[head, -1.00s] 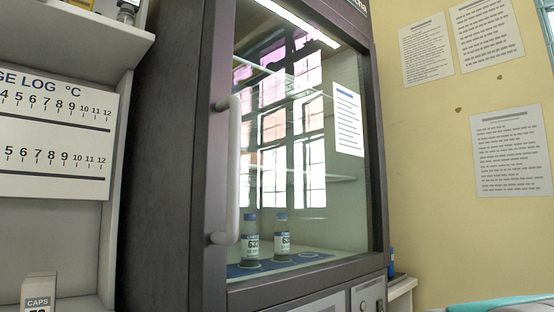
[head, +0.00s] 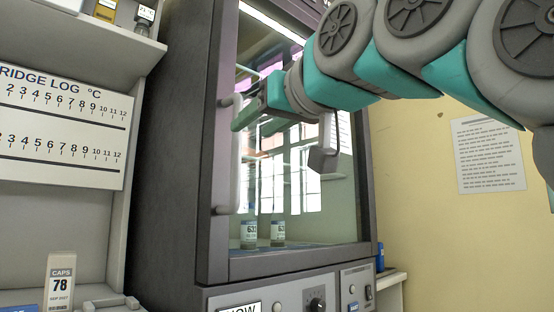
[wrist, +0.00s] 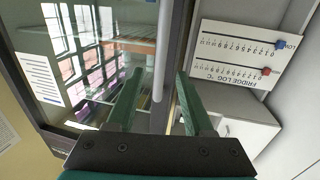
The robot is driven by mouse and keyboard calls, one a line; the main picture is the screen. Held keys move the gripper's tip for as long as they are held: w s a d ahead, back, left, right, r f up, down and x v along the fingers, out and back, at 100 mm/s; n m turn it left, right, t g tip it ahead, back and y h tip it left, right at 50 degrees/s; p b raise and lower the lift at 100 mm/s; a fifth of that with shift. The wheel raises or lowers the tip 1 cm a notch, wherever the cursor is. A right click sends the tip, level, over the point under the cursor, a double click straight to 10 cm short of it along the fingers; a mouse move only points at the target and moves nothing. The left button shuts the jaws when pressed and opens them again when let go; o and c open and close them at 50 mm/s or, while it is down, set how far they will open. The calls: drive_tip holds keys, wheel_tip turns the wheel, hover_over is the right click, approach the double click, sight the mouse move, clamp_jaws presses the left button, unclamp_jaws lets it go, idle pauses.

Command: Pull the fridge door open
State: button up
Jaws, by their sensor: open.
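The fridge door (head: 300,215) is a dark-framed glass door and looks closed. Its pale vertical handle (head: 237,185) is on the door's left side, its upper part partly covered by my gripper. My gripper (head: 236,115) reaches in from the right at the handle's upper part. In the wrist view the handle (wrist: 163,45) appears between the two open green fingers (wrist: 160,75). I cannot tell whether either finger touches it. Two labelled bottles (head: 249,235) stand inside behind the glass.
A shelf unit with a fridge log board (head: 60,125) stands left of the fridge. A caps box (head: 60,282) sits on its lower shelf. A control panel with a knob (head: 317,305) lies below the door. A paper sheet (head: 490,155) hangs on the yellow wall at right.

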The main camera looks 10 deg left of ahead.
sight(239, 134)
drive_tip(key=shift+r+x, duration=0.15)
drive_tip(key=shift+x, duration=1.8)
drive_tip(key=shift+r+x, duration=0.15)
drive_tip(key=shift+x, duration=1.75)
clamp_jaws()
